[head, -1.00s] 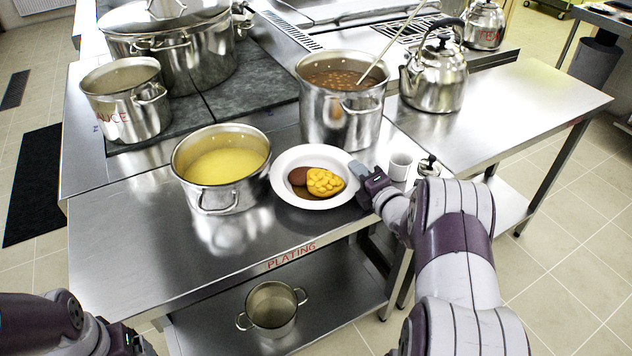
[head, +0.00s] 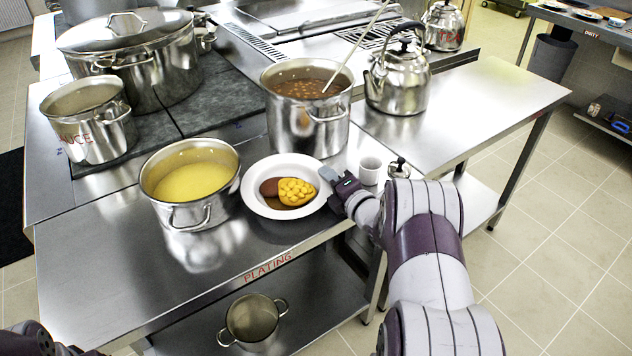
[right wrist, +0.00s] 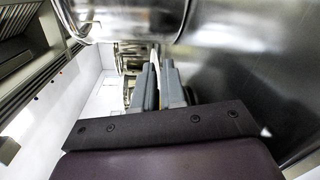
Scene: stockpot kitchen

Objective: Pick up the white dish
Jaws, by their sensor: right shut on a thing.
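The white dish (head: 252,196) is a wide-rimmed plate holding yellow and brown food. In the head view it is level at the plating table's front edge, between the pot of yellow liquid and my right gripper. I cannot tell whether it touches the table. My right gripper (head: 328,175) is shut on the dish's right rim. In the right wrist view, the two grey fingers (right wrist: 159,88) close around a thin white edge of the dish (right wrist: 155,57). My left gripper is out of view; only part of that arm shows at the bottom left.
A pot of yellow liquid (head: 160,213) stands close left of the dish, and a bean pot (head: 290,128) close behind it. A small white cup (head: 369,171) stands just right of my right gripper. A kettle (head: 398,88) is farther back.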

